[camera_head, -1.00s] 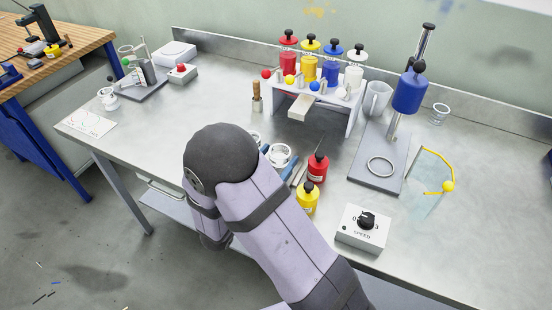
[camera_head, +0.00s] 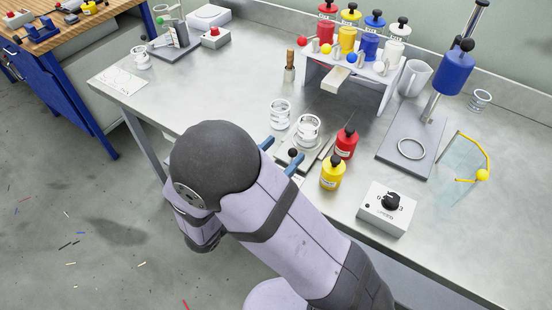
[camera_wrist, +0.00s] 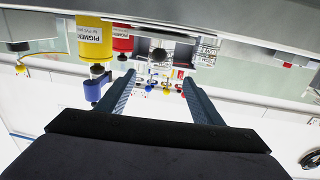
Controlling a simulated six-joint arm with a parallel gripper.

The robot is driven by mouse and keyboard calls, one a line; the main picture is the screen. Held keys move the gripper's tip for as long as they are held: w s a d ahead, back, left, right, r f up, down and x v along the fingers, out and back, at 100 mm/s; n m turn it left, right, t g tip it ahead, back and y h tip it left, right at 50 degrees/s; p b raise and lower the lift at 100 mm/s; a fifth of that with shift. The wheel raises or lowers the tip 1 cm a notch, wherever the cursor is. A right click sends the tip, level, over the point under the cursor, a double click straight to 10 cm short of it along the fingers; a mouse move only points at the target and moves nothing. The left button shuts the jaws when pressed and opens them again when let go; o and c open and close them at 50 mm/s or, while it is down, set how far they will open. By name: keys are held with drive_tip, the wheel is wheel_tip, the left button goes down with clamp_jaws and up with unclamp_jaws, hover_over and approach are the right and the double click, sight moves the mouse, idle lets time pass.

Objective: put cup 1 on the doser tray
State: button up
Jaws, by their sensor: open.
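Two clear cups stand near my gripper (camera_head: 279,154): one cup (camera_head: 280,114) on the bench, and another cup (camera_head: 307,130) to its right, on or just behind a grey plate (camera_head: 286,158). I cannot read which is cup 1. My blue fingers are open, with no cup between them, on the near side of both cups. In the wrist view, my gripper (camera_wrist: 158,77) is also open, and clear glass (camera_wrist: 207,50) shows beyond the right finger. A pale tray-like ledge (camera_head: 335,79) juts from the white rack (camera_head: 384,92) of pigment bottles; I cannot tell whether it is the doser tray.
A red bottle (camera_head: 346,142) and a yellow bottle (camera_head: 332,174) stand right of the fingers. A speed box (camera_head: 386,209) is at the front edge. A stand with a ring (camera_head: 411,149) and a yellow-rimmed clear panel (camera_head: 462,158) are at right. The bench's left middle is clear.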

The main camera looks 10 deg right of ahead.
drive_tip(key=shift+s+a, duration=0.5)
drive_tip(key=shift+a, duration=0.05)
drive_tip(key=shift+w+a+y, duration=0.2)
drive_tip(key=shift+w+y, duration=0.2)
drive_tip(key=w+a+y+p, duration=0.1)
drive_tip(key=y, duration=0.1)
drive_tip(key=w+a+m+y, duration=0.1)
drive_tip(key=w+a+y, duration=0.1)
drive_tip(key=w+a+f+m+y+p, duration=0.1)
drive_tip(key=a+y, duration=0.1)
drive_tip(key=shift+w+a+t+p, duration=0.1)
drive_tip(key=shift+w+t+p, duration=0.2)
drive_tip(key=shift+w+p, duration=0.1)
drive_tip(key=w+a+m+y+p, duration=0.1)
drive_tip(key=a+y+p, duration=0.1)
drive_tip(key=a+y, duration=0.4)
drive_tip(key=s+d+r+n+g+y+p, duration=0.1)
drive_tip(key=s+d+n+g+p, duration=0.3)
drive_tip(key=s+d+n+g, duration=0.8)
drive_tip(key=s+d+n, duration=0.1)
drive_tip(key=s+d, duration=0.3)
drive_tip(key=s, duration=0.3)
drive_tip(key=shift+s+d+r, duration=0.15)
drive_tip(key=shift+s+r, duration=0.05)
drive_tip(key=shift+r, duration=0.15)
